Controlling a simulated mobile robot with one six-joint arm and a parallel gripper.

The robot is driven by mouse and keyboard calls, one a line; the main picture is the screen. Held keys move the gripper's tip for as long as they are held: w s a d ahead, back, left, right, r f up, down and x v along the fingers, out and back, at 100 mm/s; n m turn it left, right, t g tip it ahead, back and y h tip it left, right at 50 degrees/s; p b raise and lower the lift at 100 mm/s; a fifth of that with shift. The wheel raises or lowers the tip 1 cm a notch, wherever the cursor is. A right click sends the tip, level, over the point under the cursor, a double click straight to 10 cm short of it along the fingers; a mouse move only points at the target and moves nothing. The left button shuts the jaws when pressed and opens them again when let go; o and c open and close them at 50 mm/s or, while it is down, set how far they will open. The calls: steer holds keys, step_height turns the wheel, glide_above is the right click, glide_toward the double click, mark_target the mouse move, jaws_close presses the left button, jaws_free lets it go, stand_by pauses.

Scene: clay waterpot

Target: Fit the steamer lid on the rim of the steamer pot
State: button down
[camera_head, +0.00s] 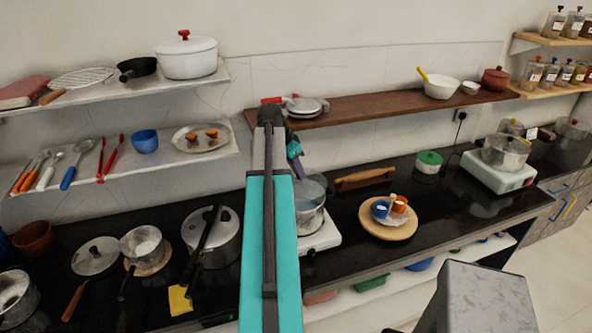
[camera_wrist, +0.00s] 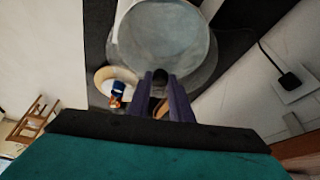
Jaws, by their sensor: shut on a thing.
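My gripper (camera_wrist: 160,76) is shut on the dark knob of the steamer lid (camera_wrist: 165,35), a round, greyish, see-through disc in the wrist view. In the head view the lid (camera_head: 312,188) is bluish and partly hidden by my arm and gripper (camera_head: 296,166). The steamer pot (camera_head: 311,222) is a metal pot standing on a white stove (camera_head: 326,240), directly below the lid, with its left side hidden by my arm. The lid is over the pot's mouth; I cannot tell whether it touches the rim all round.
Right of the stove, a round wooden board (camera_head: 388,228) holds small blue and orange cups. A wooden-handled item (camera_head: 364,178) lies behind. A dark brown shelf (camera_head: 385,102) hangs above. Left of my arm stands a large lidded pot (camera_head: 212,240).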

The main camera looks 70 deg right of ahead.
mark_target(297, 179)
steer(key=shift+f+b, duration=0.8)
steer(key=shift+f, duration=0.95)
steer(key=shift+f+b, duration=0.3)
steer(key=shift+f, duration=0.1)
stand_by(0.4)
steer(key=shift+r, duration=0.55)
stand_by(0.5)
steer(key=shift+f, duration=0.75)
stand_by(1.2)
steer(key=c, duration=0.9)
jaws_free()
steer(key=shift+a, duration=0.1)
steer(key=shift+c, duration=0.2)
